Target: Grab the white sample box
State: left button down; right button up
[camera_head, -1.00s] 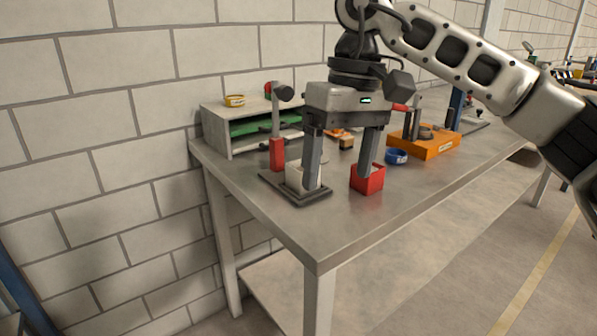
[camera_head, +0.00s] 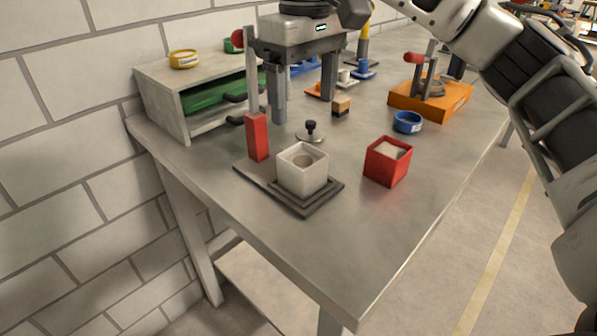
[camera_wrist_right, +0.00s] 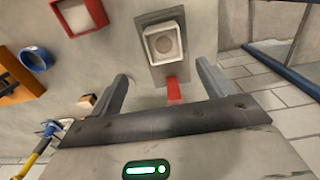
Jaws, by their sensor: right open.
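The white sample box (camera_head: 302,168) is open-topped and stands on a dark stepped base plate (camera_head: 322,204) near the table's front left corner. A red upright block (camera_head: 257,137) stands at the plate's back corner. In the right wrist view the white box (camera_wrist_right: 164,44) sits ahead of the fingers, a little right of centre. My right gripper (camera_head: 303,108) is open, with its two fingers pointing down behind the box in the head view. My left gripper is not in view.
A red box (camera_head: 388,162) with pale contents stands right of the white box. A knobbed metal disc (camera_head: 311,132) and a small wooden block (camera_head: 341,106) lie behind. A blue ring (camera_head: 407,122) and orange fixture (camera_head: 430,98) are at right, a grey shelf (camera_head: 165,110) at left.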

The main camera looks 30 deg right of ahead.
send_over(300, 160)
jog(key=s, duration=0.3)
jog(key=f, duration=0.6)
jog(key=shift+w+a+f, duration=0.1)
jog(key=shift+w+a, duration=0.15)
jog(key=shift+a, duration=0.1)
jog(key=f, duration=0.5)
jog(key=shift+s+a, duration=0.15)
jog(key=shift+a, duration=0.2)
jog(key=c, duration=1.3)
